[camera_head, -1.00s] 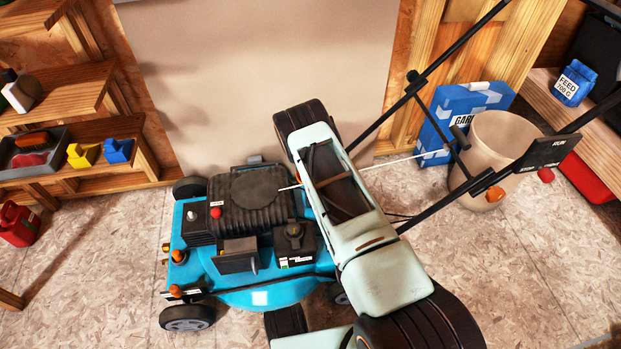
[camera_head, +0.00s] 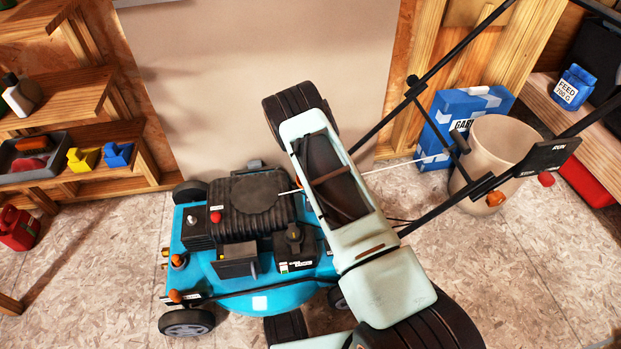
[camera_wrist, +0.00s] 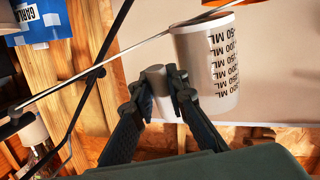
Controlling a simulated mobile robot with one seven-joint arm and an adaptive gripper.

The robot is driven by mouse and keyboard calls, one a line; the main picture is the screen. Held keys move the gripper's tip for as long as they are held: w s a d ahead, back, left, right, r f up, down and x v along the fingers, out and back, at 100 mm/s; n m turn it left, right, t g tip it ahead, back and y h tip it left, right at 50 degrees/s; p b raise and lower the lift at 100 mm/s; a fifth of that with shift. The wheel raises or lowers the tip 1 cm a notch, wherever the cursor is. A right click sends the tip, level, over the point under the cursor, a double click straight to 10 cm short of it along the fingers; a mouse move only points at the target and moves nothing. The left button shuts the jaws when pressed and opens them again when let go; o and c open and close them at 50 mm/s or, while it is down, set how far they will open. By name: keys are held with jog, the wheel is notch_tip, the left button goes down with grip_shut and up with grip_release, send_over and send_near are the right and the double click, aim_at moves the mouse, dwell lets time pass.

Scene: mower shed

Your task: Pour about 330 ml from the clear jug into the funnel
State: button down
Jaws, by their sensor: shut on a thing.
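The jug (camera_wrist: 209,65) fills the upper right of the wrist view, with dark ML marks that read upside down there. My gripper (camera_wrist: 160,91) is shut on its grey handle (camera_wrist: 157,79), one finger on each side. In the head view, my arm hides the gripper and jug, and no funnel can be clearly identified.
A blue mower (camera_head: 262,300) stands on the floor, its black handle bars (camera_head: 447,57) rising to the right past my arm. A beige bin (camera_head: 497,140) and blue carton (camera_head: 443,135) stand at the right. Shelves (camera_head: 100,185) line the left. Open floor lies at lower left.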

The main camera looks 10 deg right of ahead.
jog(key=shift+r+n+g, duration=0.4)
jog(key=shift+r+n, duration=0.2)
dwell(0.9)
jog(key=shift+r+n+g, duration=0.2)
jog(key=shift+n+g, duration=0.3)
jog(key=shift+n, duration=0.1)
dwell(1.2)
jog(key=shift+w+a+r+n+g+h, duration=0.25)
jog(key=shift+n+g+h, duration=0.15)
jog(key=shift+n+g, duration=0.1)
dwell(2.0)
jog(key=shift+w+a+r+n+g+p, duration=0.2)
jog(key=shift+n+g+p, duration=0.2)
jog(key=shift+p, duration=0.75)
dwell(1.0)
